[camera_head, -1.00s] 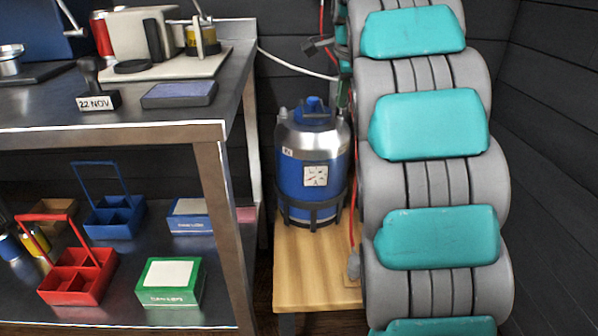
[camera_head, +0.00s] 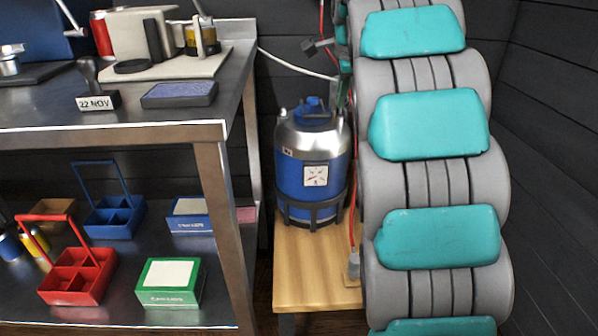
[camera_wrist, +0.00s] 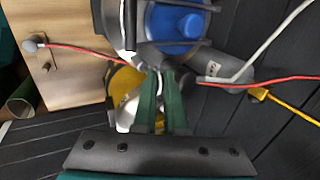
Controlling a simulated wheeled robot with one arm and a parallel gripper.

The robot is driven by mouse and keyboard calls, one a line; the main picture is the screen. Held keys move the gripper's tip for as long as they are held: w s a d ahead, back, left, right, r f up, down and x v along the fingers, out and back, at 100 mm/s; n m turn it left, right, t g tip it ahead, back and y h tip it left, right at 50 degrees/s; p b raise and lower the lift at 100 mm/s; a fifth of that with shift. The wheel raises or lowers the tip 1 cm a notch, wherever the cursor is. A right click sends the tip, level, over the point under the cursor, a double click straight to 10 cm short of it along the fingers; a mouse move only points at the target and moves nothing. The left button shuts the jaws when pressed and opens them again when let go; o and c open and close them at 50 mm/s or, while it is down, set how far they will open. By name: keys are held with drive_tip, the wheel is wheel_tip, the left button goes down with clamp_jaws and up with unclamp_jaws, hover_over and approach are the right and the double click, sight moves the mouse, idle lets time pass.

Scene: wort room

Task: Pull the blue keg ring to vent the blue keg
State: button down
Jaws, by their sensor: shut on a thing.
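The blue keg (camera_head: 322,181) stands upright on a wooden stand, with a steel shoulder, a blue cap and a white gauge on its front. In the wrist view its blue top (camera_wrist: 180,22) is at the upper middle. My gripper (camera_wrist: 161,78) shows there as two green fingers close together beside the keg's top. They are shut on a small, thin light piece, taken as the blue keg ring (camera_wrist: 159,88); it is mostly hidden between the fingers. In the head view my large arm covers the area right of the keg, and the ring cannot be made out.
The wooden stand (camera_head: 290,270) carries the keg; a red cable (camera_wrist: 85,50) and a white hose (camera_wrist: 270,42) run close by. A steel table (camera_head: 110,132) with a lower shelf of caddies and boxes is at left. Dark plank walls stand behind and at right.

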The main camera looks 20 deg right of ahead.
drive_tip(key=shift+f, duration=0.1)
idle(0.5)
drive_tip(key=shift+f, duration=0.4)
unclamp_jaws()
idle(0.7)
drive_tip(key=shift+r+p, duration=2.3)
drive_tip(key=shift+r, duration=0.7)
